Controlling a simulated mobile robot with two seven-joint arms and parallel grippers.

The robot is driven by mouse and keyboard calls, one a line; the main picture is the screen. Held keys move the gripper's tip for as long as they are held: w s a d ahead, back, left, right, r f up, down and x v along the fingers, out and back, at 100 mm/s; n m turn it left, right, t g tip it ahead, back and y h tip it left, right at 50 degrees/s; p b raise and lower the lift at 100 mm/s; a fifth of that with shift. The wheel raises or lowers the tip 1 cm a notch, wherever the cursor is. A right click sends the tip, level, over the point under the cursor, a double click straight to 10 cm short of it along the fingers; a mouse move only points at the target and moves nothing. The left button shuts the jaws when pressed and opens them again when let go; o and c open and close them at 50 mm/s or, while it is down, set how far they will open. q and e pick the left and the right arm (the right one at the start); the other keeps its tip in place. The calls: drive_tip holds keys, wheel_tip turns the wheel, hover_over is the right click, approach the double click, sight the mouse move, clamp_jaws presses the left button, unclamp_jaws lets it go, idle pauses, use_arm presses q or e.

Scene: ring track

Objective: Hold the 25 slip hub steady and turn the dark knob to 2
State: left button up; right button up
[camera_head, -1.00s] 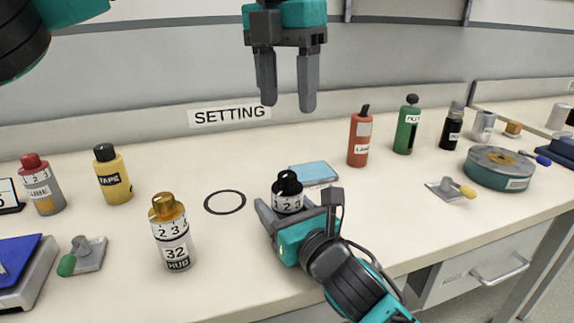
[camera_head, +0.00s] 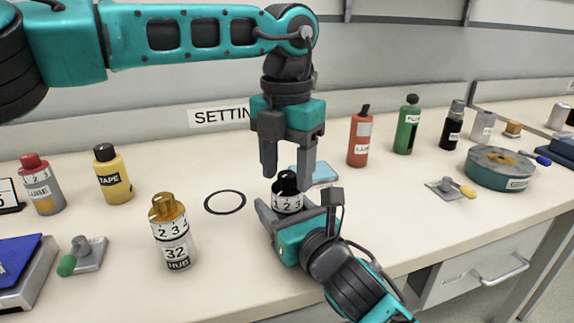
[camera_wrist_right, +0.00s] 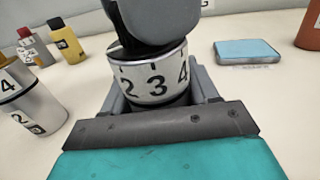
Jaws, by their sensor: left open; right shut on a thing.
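The hub with the dark knob (camera_head: 287,183) stands on the bench in the middle of the head view. Its white dial ring (camera_head: 288,203) shows 1, 2, 3; in the right wrist view the ring (camera_wrist_right: 152,80) shows 2, 3, 4. My right gripper (camera_head: 280,215) is shut around the hub's body from the front, hiding its lower label, so I cannot read 25. My left gripper (camera_head: 288,178) points down, open, with its fingertips at about the knob's height in the picture. I cannot tell whether they touch it.
A similar hub marked 32 (camera_head: 173,235) with a brass knob stands to the left. A black ring outline (camera_head: 225,201) lies on the bench between them. A blue pad (camera_head: 322,174) lies behind the held hub. Red (camera_head: 360,138) and green (camera_head: 406,128) bottles stand behind right.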

use_arm(q)
clamp_jaws()
idle(0.5)
drive_tip(key=shift+n, duration=3)
unclamp_jaws()
